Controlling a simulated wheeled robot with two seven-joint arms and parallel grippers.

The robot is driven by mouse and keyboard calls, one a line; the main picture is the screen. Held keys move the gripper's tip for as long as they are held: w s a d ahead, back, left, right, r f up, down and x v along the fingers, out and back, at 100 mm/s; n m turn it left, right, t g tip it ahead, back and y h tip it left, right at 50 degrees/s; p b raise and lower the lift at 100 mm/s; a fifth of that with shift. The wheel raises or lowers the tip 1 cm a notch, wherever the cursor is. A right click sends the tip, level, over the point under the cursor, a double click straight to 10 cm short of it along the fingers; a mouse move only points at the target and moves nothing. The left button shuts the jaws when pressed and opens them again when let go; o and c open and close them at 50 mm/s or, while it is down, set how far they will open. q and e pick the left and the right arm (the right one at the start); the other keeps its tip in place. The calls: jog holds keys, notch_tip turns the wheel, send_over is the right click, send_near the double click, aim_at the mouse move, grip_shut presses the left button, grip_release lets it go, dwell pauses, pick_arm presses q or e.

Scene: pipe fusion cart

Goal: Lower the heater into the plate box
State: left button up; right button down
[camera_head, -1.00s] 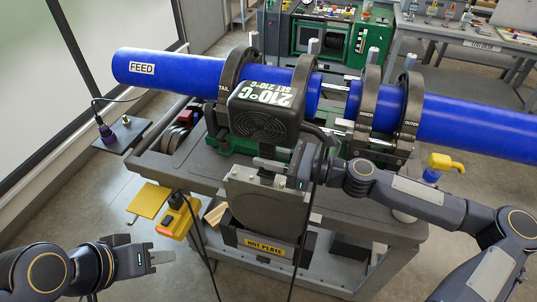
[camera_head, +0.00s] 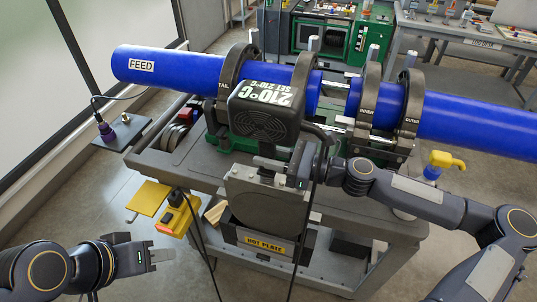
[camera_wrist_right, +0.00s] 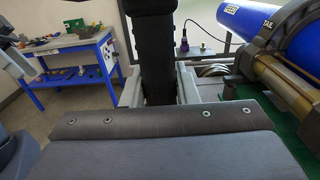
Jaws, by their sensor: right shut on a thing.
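The heater (camera_head: 264,118) has a black head reading 210°C and a grey plate (camera_head: 258,203) hanging upright below it. My right gripper (camera_head: 271,166) is shut on the heater's black handle, which also shows between the fingers in the right wrist view (camera_wrist_right: 154,58). The plate box (camera_head: 232,238), labelled HOT PLATE, is at the cart's front, directly below the plate. The plate's lower edge overlaps the box's opening in the head view; I cannot tell how deep it is inside. My left gripper (camera_head: 160,256) is empty at lower left, away from the cart; its finger gap is unclear.
Blue pipes (camera_head: 200,70) lie in the clamps (camera_head: 370,100) just behind the heater. A yellow control box (camera_head: 175,218) with a cable hangs on the cart's front left. A yellow-handled tool (camera_head: 440,162) stands at the cart's right. The floor at front left is clear.

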aim_at(268, 184)
jog(key=shift+r, duration=0.15)
jog(key=shift+f+b, duration=1.5)
jog(key=shift+f, duration=0.9)
jog(key=shift+f+b, duration=0.35)
jog(key=shift+b, duration=0.1)
jog(key=shift+f, duration=0.35)
jog(key=shift+f+b, duration=1.4)
jog(key=shift+f, duration=0.45)
jog(key=shift+s+f, duration=0.1)
jog(key=shift+f, duration=0.25)
